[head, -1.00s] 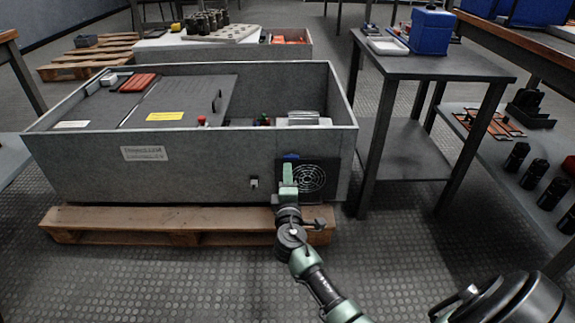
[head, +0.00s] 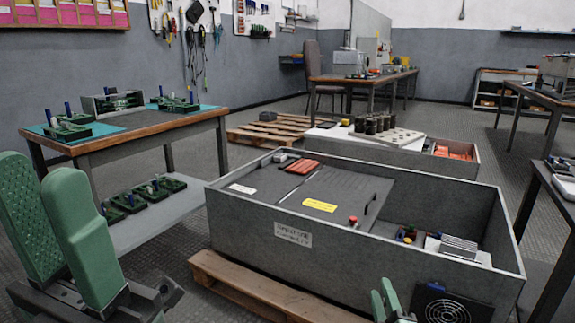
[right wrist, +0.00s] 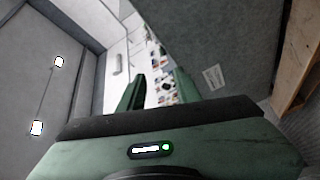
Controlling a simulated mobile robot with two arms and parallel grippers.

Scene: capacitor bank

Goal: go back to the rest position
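My left gripper (head: 40,172) is large and close at the left edge of the head view. Its two green fingers stand upright and apart, with nothing seen between them. My right gripper (head: 384,287) shows only its green fingertips at the bottom of the head view, in front of the grey metal cabinet (head: 350,262) and left of its fan grille (head: 445,307). In the right wrist view its fingers (right wrist: 158,74) are spread with an empty gap between them. The rest of the right arm is out of the head view.
The open cabinet lies on a wooden pallet (head: 255,292). A workbench (head: 150,130) with green fixtures stands at the left, behind my left gripper. A black table (head: 548,205) is at the right edge.

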